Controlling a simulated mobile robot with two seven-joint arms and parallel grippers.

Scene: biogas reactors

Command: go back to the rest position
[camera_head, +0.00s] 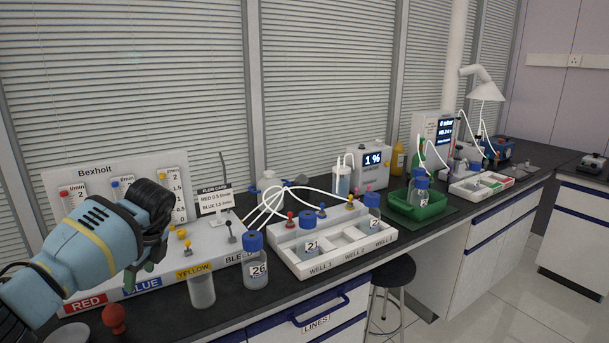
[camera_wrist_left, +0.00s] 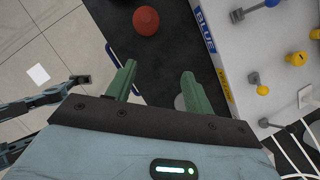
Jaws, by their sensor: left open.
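My left gripper (camera_head: 143,272) is over the near left end of the bench, in front of the flow panel (camera_head: 120,180), its fingers pointing down. In the left wrist view its two green fingers (camera_wrist_left: 158,86) are spread apart with nothing between them. A red ball-shaped knob (camera_head: 113,319) is below and to the left of it; it also shows in the wrist view (camera_wrist_left: 146,20).
A white well tray (camera_head: 345,262) with bottles and a green tray (camera_head: 400,207) are farther along. A stool (camera_head: 392,272) stands before the bench.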

